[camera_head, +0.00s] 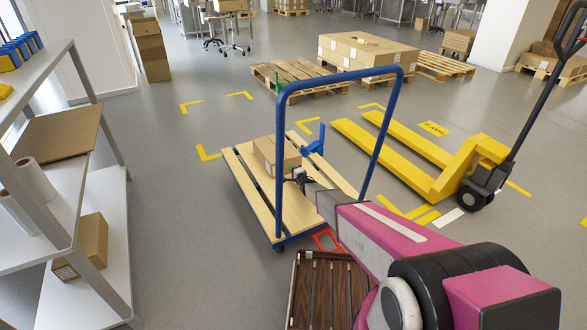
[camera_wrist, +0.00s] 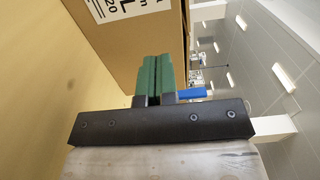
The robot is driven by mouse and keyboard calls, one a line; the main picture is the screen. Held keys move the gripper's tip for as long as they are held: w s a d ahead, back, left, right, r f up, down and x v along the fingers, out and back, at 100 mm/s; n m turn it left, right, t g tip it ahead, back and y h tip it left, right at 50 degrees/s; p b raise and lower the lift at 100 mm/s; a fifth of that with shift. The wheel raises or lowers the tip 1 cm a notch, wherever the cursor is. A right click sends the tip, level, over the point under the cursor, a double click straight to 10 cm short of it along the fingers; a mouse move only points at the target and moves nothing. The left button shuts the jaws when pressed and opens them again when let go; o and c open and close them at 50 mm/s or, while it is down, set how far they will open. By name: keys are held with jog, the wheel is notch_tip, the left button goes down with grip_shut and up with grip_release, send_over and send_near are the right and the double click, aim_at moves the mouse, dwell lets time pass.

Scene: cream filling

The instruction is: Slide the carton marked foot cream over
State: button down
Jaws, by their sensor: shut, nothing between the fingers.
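A brown carton (camera_head: 275,153) sits on the wooden deck of a blue-framed cart (camera_head: 240,178). In the wrist view, the carton (camera_wrist: 125,50) fills the upper middle, with part of a white printed label at the top; "foot cream" cannot be read there. My gripper (camera_head: 297,174) is low at the carton's near side, reaching past the cart's blue handle. Its green fingers (camera_wrist: 155,62) are together with nothing between them, and their tips overlap the carton in the picture. I cannot tell whether they touch it.
The cart's blue handle (camera_head: 282,135) stands upright beside my arm. A yellow pallet jack (camera_head: 400,165) is to the right. A white shelf (camera_head: 85,250) with a carton (camera_head: 85,245) is at left. A slatted brown crate (camera_head: 325,290) lies in front. The floor between shelf and cart is clear.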

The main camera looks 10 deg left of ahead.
jog(key=v, duration=1.1)
jog(key=s+d+r+n+g+h, duration=0.25)
jog(key=s+d+r+h, duration=0.35)
jog(key=d, duration=0.4)
jog(key=s+d+r+n+g+h, duration=0.1)
jog(key=s+d+r+g+h, duration=0.3)
jog(key=d+r, duration=0.5)
jog(key=s+d+r+n+g, duration=0.2)
jog(key=s+d+r, duration=0.1)
jog(key=s, duration=0.6)
jog(key=s+d+r+n+g, duration=0.3)
jog(key=s+r, duration=0.1)
jog(key=s, duration=0.5)
jog(key=s+d+r+n+g, duration=0.2)
jog(key=s+d+r+g, duration=0.1)
jog(key=s, duration=0.7)
jog(key=shift+r+n, duration=0.25)
jog(key=shift+n, duration=0.1)
